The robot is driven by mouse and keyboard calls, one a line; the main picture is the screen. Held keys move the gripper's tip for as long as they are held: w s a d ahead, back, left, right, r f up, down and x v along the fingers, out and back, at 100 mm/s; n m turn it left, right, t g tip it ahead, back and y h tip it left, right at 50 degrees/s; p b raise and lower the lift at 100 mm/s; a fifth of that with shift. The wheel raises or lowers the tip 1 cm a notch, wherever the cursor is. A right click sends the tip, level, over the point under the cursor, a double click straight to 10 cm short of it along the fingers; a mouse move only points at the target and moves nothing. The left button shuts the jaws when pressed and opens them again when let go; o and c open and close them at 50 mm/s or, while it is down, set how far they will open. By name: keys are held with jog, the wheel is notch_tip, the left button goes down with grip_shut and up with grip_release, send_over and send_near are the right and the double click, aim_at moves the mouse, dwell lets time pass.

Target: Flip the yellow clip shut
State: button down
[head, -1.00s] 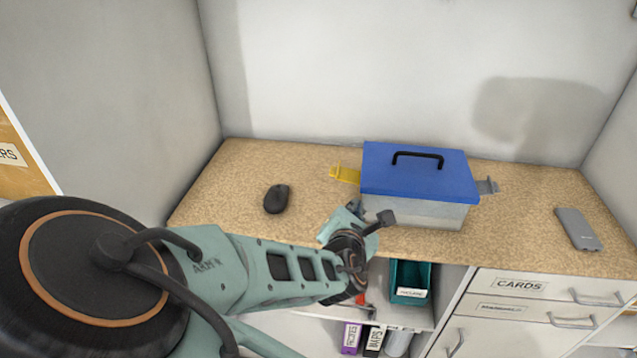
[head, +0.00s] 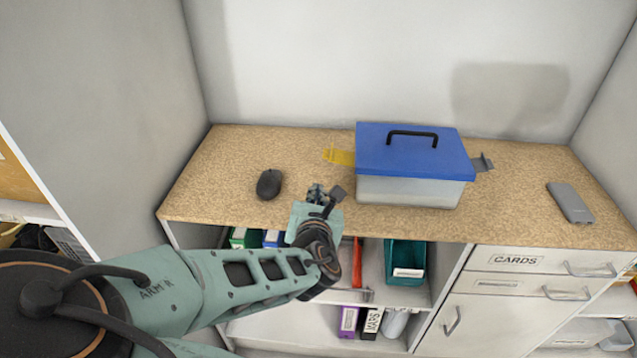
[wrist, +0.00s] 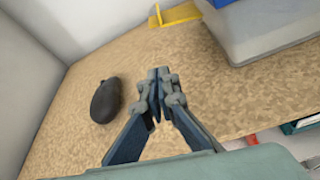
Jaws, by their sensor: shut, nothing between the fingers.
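The yellow clip (head: 341,156) sticks out from the left side of the box, swung open. It also shows at the top of the wrist view (wrist: 175,16). The box has a blue lid (head: 413,150) with a black handle and a clear body (head: 410,191). A grey clip (head: 483,162) sticks out from its right side. My gripper (head: 317,189) is shut and empty, over the front part of the counter, to the left of the box and in front of the yellow clip. In the wrist view its fingertips (wrist: 159,74) are together, pointing toward the clip and apart from it.
A black mouse (head: 269,184) lies on the counter (head: 230,160) left of my gripper. A grey phone-like object (head: 570,202) lies at the right. Walls bound the counter at the back and sides. Below are binders, a teal bin (head: 405,262) and drawers.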

aim_at(339, 154)
jog(key=b+x, duration=0.1)
jog(key=x, duration=0.8)
jog(key=r, duration=0.2)
jog(key=r+p, duration=0.1)
jog(key=shift+d+r, duration=0.1)
jog(key=shift+d, duration=0.15)
jog(key=shift+d+r, duration=0.1)
jog(key=shift+r, duration=0.25)
jog(key=shift+w, duration=0.1)
